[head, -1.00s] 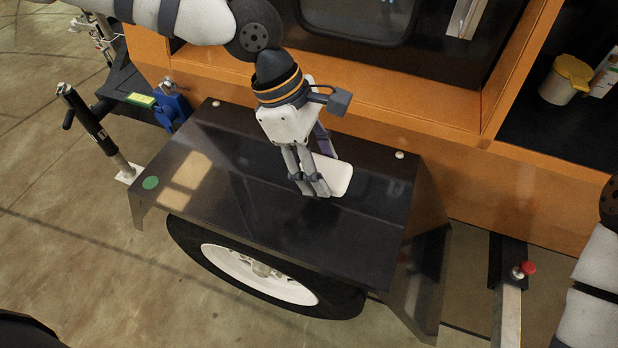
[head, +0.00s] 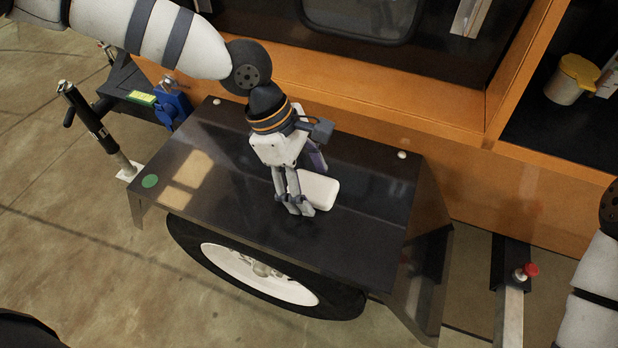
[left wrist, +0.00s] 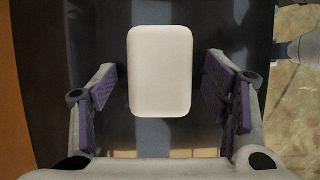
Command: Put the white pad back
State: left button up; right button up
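The white pad (head: 318,190) is a rounded rectangular block. It appears to rest on the top of the dark wheel cover (head: 235,225), right of its middle. My left gripper (head: 295,208) reaches down at the pad's left side in the head view and hides part of it. In the left wrist view the pad (left wrist: 160,72) shows between the two purple-padded fingers, with a clear gap on each side. The left gripper is open, and its fingers do not touch the pad there. My right gripper is out of view; only part of the right arm shows at the right edge.
A green dot (head: 150,181) marks the cover's left corner, and small bolts sit at its back corners. The orange frame (head: 380,115) rises behind. A jack post (head: 88,118) stands left, a red knob (head: 531,270) right. A yellow-lidded tub (head: 572,80) sits on the right shelf.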

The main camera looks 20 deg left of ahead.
pick_arm(q)
jog(key=shift+r, duration=0.3)
jog(key=p+v, duration=0.1)
jog(key=v, duration=1)
jog(key=shift+a+r, duration=0.15)
jog(key=shift+r, duration=0.25)
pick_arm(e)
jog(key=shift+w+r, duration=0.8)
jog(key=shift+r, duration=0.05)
pick_arm(q)
jog(key=shift+f, duration=0.1)
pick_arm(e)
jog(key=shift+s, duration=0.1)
